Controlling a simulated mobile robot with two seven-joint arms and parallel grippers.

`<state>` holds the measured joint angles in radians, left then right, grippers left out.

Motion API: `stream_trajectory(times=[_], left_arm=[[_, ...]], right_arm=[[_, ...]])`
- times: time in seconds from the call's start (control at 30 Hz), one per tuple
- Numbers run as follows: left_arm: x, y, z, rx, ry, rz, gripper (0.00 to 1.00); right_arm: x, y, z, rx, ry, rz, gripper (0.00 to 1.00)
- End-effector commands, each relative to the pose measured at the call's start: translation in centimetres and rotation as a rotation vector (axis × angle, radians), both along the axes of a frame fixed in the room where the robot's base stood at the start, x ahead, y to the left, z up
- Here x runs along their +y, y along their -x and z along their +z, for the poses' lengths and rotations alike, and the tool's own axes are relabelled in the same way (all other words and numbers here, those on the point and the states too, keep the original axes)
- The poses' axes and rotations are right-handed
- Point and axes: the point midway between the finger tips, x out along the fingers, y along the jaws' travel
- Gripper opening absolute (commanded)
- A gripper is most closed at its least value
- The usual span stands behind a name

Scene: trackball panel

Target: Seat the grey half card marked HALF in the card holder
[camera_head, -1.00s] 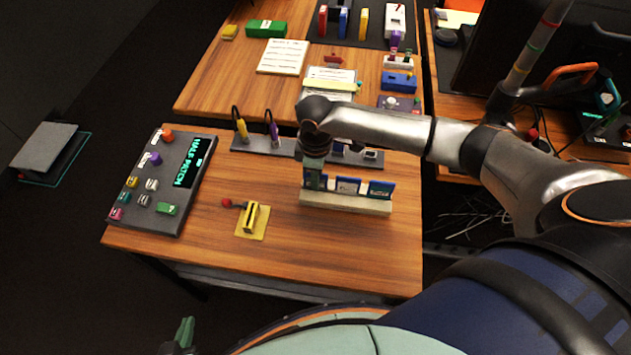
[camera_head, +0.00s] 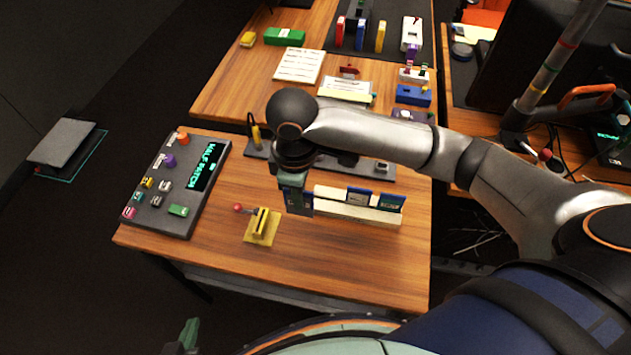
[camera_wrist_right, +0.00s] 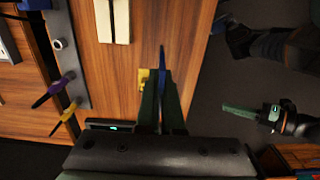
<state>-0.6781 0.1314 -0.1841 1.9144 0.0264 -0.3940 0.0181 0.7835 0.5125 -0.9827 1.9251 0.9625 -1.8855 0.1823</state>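My right gripper (camera_head: 293,182) is shut on a blue-looking card (camera_head: 299,204), held upright at the left end of the cream rack. The card also shows edge-on between the fingers in the right wrist view (camera_wrist_right: 162,62); its marking cannot be read. The yellow card holder (camera_head: 262,227), with a dark slot and a red-knobbed lever, stands on the table left of and nearer than the card. It is partly hidden behind the fingers in the wrist view (camera_wrist_right: 143,77). My left gripper (camera_head: 186,336) is at the bottom edge, away from the table; its opening is unclear.
The cream rack (camera_head: 345,210) bears two other blue cards (camera_head: 358,197). A grey panel (camera_head: 185,190) with several coloured buttons and a display reading HALF PATCH lies at the left. A dark strip (camera_head: 258,150) runs behind the rack. The table's front is clear.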

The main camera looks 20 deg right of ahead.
Motion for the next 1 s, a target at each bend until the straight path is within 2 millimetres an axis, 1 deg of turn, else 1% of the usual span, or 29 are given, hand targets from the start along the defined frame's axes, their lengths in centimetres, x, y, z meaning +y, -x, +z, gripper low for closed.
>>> stream_trajectory(times=[0.03, 0.2, 0.3, 0.4, 0.47, 0.57, 0.8, 0.9, 1.0], left_arm=[[0.0, 0.0, 0.0, 0.0, 0.0, 0.0, 0.0], [0.0, 0.0, 0.1, 0.0, 0.0, 0.0, 0.0], [0.0, 0.0, 0.1, 0.0, 0.0, 0.0, 0.0], [0.0, 0.0, 0.1, 0.001, 0.0, 0.0, 0.0], [0.0, 0.0, 0.1, 0.001, 0.0, 0.0, 0.0], [0.0, 0.0, 0.1, 0.001, 0.0, 0.0, 0.0], [0.0, 0.0, 0.1, 0.001, 0.0, 0.0, 0.0], [0.0, 0.0, 0.1, 0.001, 0.0, 0.0, 0.0], [0.0, 0.0, 0.1, 0.001, 0.0, 0.0, 0.0]], right_arm=[[0.8, 0.5, 0.4, -0.001, -0.002, 0.004, 0.0], [2.3, 1.5, 1.2, -0.001, -0.001, 0.002, 0.0], [2.6, 1.8, 1.4, 0.0, 0.001, 0.001, 0.0], [2.4, 1.7, 1.6, -0.001, 0.003, -0.023, 0.0], [1.9, 1.5, 1.9, -0.003, 0.006, -0.062, 0.0], [0.3, 1.1, 2.8, -0.005, 0.009, -0.182, 0.0], [-4.3, 0.3, 6.0, -0.008, 0.01, -0.591, 0.0], [-5.8, 0.2, 7.2, -0.007, 0.007, -0.736, 0.0], [-6.7, 0.3, 8.1, -0.005, 0.003, -0.84, 0.0]])
